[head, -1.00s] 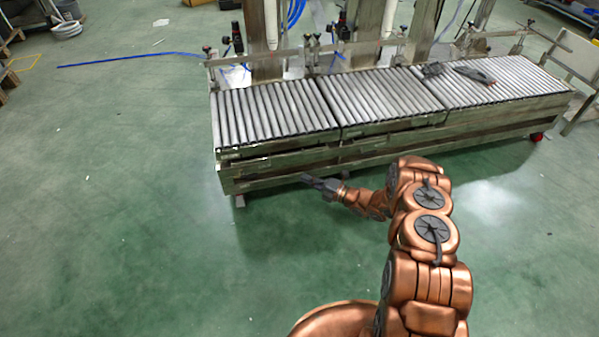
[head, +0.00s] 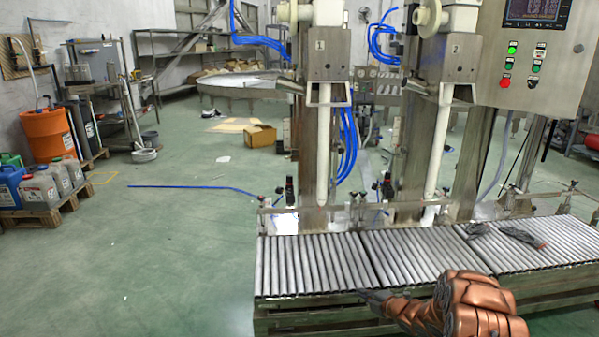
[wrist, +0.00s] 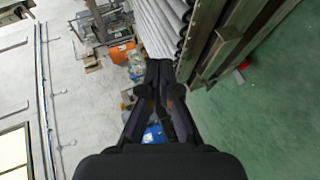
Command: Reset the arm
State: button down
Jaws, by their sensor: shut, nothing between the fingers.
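My copper-coloured arm rises at the lower right of the head view, in front of the roller conveyor (head: 310,268). My gripper (head: 368,297) is dark and points left, in front of the conveyor's near side in that view. In the wrist view my gripper (wrist: 160,68) is seen from behind, with its fingers together and nothing between them. The conveyor's rollers (wrist: 160,28) show at the top of the wrist view, beyond the fingertips.
Dark tool-like items (head: 508,235) lie on the right conveyor section. A control panel (head: 535,50) hangs at upper right. An orange drum (head: 50,134) and several jugs (head: 62,178) stand on pallets at left. Green floor (head: 150,260) left of the conveyor is clear.

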jog(key=s+d+r+m+g+h+p, duration=0.1)
jog(key=d+r+m+h+p, duration=0.2)
jog(key=r, duration=0.6)
jog(key=d+r+m+h+p, duration=0.3)
jog(key=r, duration=0.6)
jog(key=s+d+r+m+g+h+p, duration=0.25)
jog(key=s+r+m+p, duration=0.25)
jog(key=s+r, duration=0.65)
jog(key=s+a+r+m+g+h+p, duration=0.1)
jog(key=s+r+m+g+p, duration=0.15)
jog(key=s+r, duration=0.5)
jog(key=s+a+r+m+g+p, duration=0.2)
jog(key=s+r+m+p, duration=0.15)
jog(key=s+r, duration=0.35)
jog(key=s+a+r+m+g+p, duration=0.2)
jog(key=s+a+r, duration=0.1)
jog(key=s, duration=0.7)
jog(key=s+a+r+m+g+y+p, duration=0.1)
jog(key=s+a+r+m+p, duration=0.1)
jog(key=s, duration=0.9)
jog(key=s+a+r+m+g+y+p, duration=0.1)
jog(key=s+a+r+m+g+p, duration=0.1)
jog(key=s, duration=0.9)
notch_tip(320, 180, up, 3)
jog(key=a+p, duration=0.1)
jog(key=a, duration=0.1)
jog(key=shift+a+g, duration=0.3)
jog(key=shift+s, duration=0.1)
